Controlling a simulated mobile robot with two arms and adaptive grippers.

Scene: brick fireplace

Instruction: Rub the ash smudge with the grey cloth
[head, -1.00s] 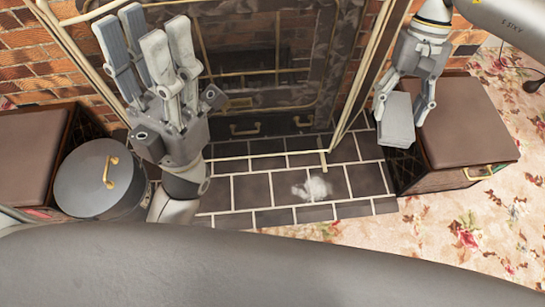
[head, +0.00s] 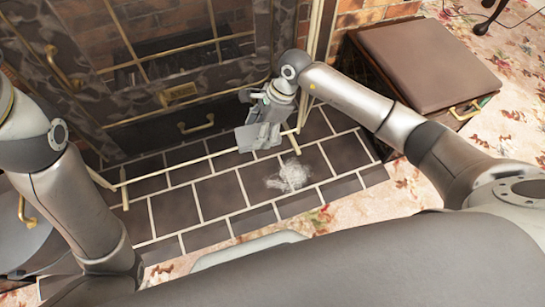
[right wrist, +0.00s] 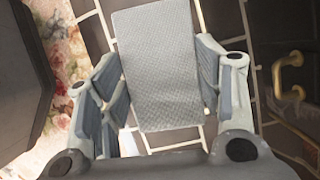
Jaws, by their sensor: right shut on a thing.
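The ash smudge (head: 290,176) is a pale, cloudy patch on the dark hearth tiles, right of centre in the head view. My right gripper (head: 268,118) is shut on the grey cloth (head: 256,137), up and left of the smudge in the picture. The cloth is a flat, textured grey block. In the right wrist view the cloth (right wrist: 160,65) lies between the two fingers of the gripper. The cloth's height above the tiles is hard to judge. My left arm comes in at the left of the head view, but its gripper is outside the picture.
The fireplace screen (head: 180,60) with brass trim stands behind the tiled hearth (head: 215,196). A brown padded box (head: 425,60) stands at the right on floral carpet. A dark round lidded container (head: 20,235) sits at the left, partly behind my arm. The tiles around the smudge are clear.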

